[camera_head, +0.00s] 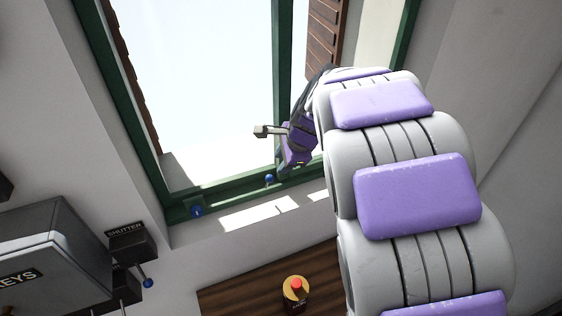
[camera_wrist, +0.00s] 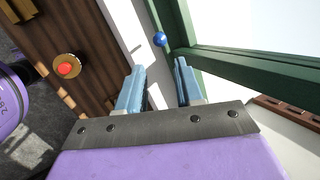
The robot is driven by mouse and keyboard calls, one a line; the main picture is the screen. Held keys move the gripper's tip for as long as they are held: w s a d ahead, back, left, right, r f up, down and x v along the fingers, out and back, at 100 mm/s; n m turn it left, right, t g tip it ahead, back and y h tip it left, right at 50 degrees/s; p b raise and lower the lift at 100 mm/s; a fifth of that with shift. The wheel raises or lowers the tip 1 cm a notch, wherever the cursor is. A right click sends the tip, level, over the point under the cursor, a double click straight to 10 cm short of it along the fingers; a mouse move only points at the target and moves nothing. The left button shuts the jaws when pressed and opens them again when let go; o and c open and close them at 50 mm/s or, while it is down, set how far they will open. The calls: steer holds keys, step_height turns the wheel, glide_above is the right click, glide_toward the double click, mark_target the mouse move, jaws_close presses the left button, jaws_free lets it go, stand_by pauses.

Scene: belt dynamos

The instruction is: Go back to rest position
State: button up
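My gripper (camera_head: 262,131) is at the end of my raised arm, in front of the green-framed window (camera_head: 279,80) in the head view. In the wrist view my gripper (camera_wrist: 157,78) shows two blue-grey fingers standing apart with nothing between them. A blue knob (camera_wrist: 160,39) on the window frame lies beyond the fingertips, apart from them. The same blue knob (camera_head: 269,179) shows below my gripper in the head view.
A wooden surface (camera_head: 240,297) carries a red button (camera_head: 296,284), also in the wrist view (camera_wrist: 66,69). A grey keys box (camera_head: 45,250) and a shutter lever (camera_head: 147,282) are at lower left. A second blue knob (camera_head: 197,211) sits at the frame's corner.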

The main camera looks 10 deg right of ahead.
stand_by(0.3)
steer(key=s+d+f+n+g+h+b, duration=0.1)
steer(key=s+f+n+b, duration=0.4)
steer(key=s, duration=0.7)
steer(key=s+d+f+n+g+h+b, duration=0.1)
steer(key=s+d+f+n+g+b, duration=0.1)
steer(key=s+f+n+b, duration=0.4)
steer(key=s+d+f+n+g+h+b, duration=0.1)
steer(key=s+f+n+b, duration=0.4)
steer(key=s+f+b, duration=0.6)
steer(key=s+d+f+g, duration=0.1)
steer(key=s+f+g, duration=0.1)
steer(key=s, duration=0.6)
steer(key=shift+s+f+n, duration=0.4)
steer(key=shift+f, duration=0.25)
